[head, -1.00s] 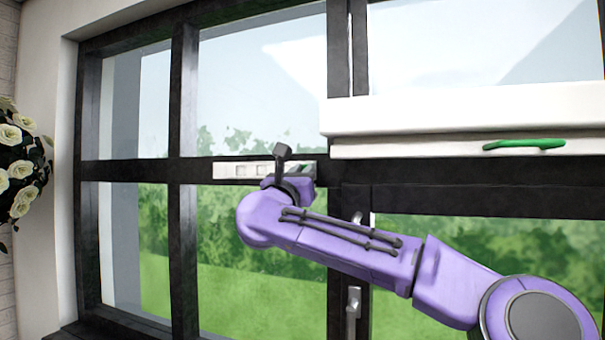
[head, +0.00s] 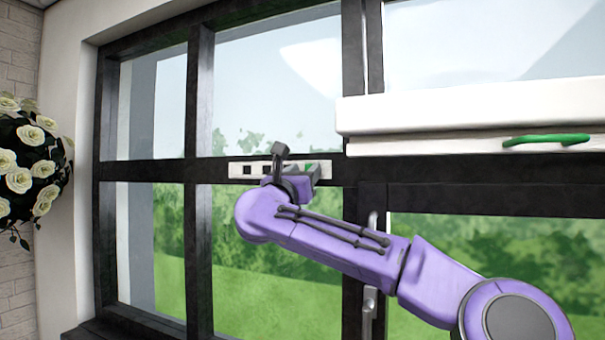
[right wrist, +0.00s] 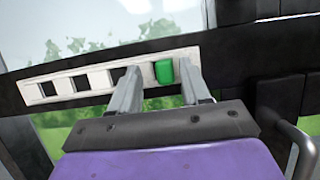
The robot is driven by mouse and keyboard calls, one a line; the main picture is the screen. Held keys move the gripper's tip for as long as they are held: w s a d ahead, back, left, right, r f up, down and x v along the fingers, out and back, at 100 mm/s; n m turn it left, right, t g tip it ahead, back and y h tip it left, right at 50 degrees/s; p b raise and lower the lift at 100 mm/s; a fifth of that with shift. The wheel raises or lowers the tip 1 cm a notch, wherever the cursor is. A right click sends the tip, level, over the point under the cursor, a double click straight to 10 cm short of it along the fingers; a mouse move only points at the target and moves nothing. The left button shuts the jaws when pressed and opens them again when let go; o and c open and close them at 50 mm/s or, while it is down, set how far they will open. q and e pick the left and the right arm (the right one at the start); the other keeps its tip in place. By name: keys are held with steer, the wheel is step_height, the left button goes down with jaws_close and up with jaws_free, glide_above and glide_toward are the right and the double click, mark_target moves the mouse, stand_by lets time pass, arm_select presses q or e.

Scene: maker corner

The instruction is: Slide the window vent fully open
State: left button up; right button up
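The window vent (head: 237,170) is a white strip on the dark crossbar, with a row of square slots. The slots in view look dark and open, and they show large in the right wrist view (right wrist: 62,86). Its green slider knob (right wrist: 164,72) sits right of these slots, and a bit of green shows in the head view (head: 311,168). My right gripper (right wrist: 158,68) is at the vent with its fingers spread on either side of the knob. The right finger is close to the knob, and a gap shows at the left finger. My left gripper is out of view.
A white box (head: 470,112) with a green handle (head: 546,139) juts out at the upper right. A metal window handle (head: 369,303) is below my right arm. White roses (head: 30,165) hang at the far left. The panes left of the arm are unobstructed.

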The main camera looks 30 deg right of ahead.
steer(key=b+v, duration=0.6)
steer(key=v, duration=0.4)
steer(key=shift+a+f+b, duration=0.2)
steer(key=shift+b, duration=0.2)
steer(key=shift+s, duration=0.1)
